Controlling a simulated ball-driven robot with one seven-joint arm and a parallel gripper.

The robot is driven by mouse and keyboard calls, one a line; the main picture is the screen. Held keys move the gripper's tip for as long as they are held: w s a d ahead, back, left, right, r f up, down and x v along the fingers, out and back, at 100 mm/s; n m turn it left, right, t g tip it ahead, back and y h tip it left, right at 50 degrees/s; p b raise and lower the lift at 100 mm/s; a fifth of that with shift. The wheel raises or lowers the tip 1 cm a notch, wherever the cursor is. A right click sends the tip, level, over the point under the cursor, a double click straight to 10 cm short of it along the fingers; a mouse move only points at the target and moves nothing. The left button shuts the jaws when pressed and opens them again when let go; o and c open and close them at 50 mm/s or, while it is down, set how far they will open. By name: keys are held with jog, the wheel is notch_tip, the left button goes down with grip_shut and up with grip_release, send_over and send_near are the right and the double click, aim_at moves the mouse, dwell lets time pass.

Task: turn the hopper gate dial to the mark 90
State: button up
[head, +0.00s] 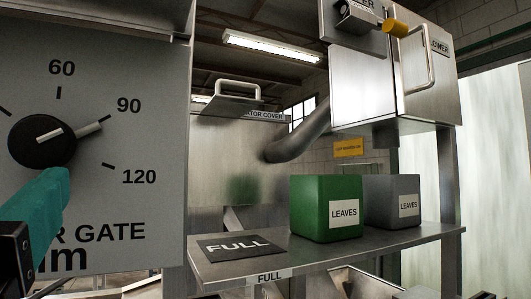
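The hopper gate dial (35,152) is a round black knob with a white stripe, on a grey panel at the left of the head view. Its pale pointer bar (90,128) sticks out to the upper right, towards the label 90. The bar's tip lies at or very near where the 90 mark is, and no separate 90 tick shows. The 60 and 120 ticks are clear of it. My gripper (55,180) shows as a teal finger at the knob's lower edge. I cannot tell whether it touches the knob. The other finger is not distinguishable.
A steel shelf (400,240) to the right holds a green LEAVES bin (308,213), a grey LEAVES bin (378,188) and a black FULL plate (240,247). A steel cabinet (365,85) with a handle hangs above. A handled cover (240,105) stands behind.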

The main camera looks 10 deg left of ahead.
aim_at(38, 144)
jog(key=p+x, duration=0.3)
jog(key=x, duration=0.7)
jog(key=shift+w+r, duration=0.15)
jog(key=shift+c, duration=0.4)
jog(key=c, duration=1)
jog(key=shift+o, duration=0.2)
jog(key=shift+n+y+p, duration=0.3)
jog(key=shift+n+p, duration=0.2)
jog(key=shift+n, duration=0.2)
jog(key=o, duration=1)
jog(key=shift+o, duration=0.2)
